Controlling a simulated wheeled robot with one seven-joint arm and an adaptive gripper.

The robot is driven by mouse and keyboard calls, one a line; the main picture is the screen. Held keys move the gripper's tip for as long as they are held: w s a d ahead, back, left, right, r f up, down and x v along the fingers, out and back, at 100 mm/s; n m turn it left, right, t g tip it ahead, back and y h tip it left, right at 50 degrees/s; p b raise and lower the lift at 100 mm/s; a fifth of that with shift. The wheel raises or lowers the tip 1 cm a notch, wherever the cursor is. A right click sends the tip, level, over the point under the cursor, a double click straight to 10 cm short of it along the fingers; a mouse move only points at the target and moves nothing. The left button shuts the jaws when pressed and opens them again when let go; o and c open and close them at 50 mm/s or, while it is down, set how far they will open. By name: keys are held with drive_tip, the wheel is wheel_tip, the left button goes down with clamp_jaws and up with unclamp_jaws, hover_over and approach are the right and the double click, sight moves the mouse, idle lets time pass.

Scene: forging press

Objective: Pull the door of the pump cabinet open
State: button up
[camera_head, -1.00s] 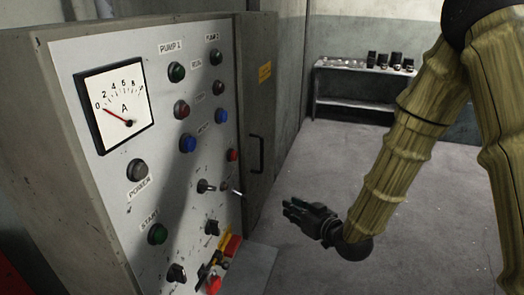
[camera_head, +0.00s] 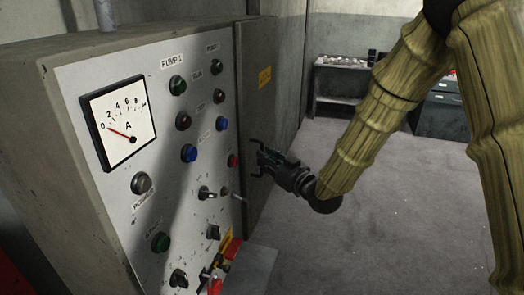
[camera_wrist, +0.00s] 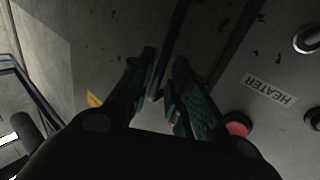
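The pump cabinet's grey door (camera_head: 262,108) stands at the right edge of the control panel and looks closed. Its dark upright bar handle (camera_head: 251,146) is partly hidden by my gripper (camera_head: 262,160), which is at handle height. In the wrist view, my gripper (camera_wrist: 161,82) has its two fingers apart. The dark handle (camera_wrist: 173,42) runs down from the top edge, and its lower end shows between the fingertips. I cannot tell whether either finger touches it.
The control panel (camera_head: 165,215) with a gauge, buttons and switches is left of the door. A red and yellow switch (camera_head: 226,250) sits low by its edge. A shelf (camera_head: 342,78) stands at the back. The floor (camera_head: 370,210) to the right is clear.

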sight(262, 173)
drive_tip(key=shift+p+x, duration=0.4)
drive_tip(key=shift+x, duration=1.1)
clamp_jaws()
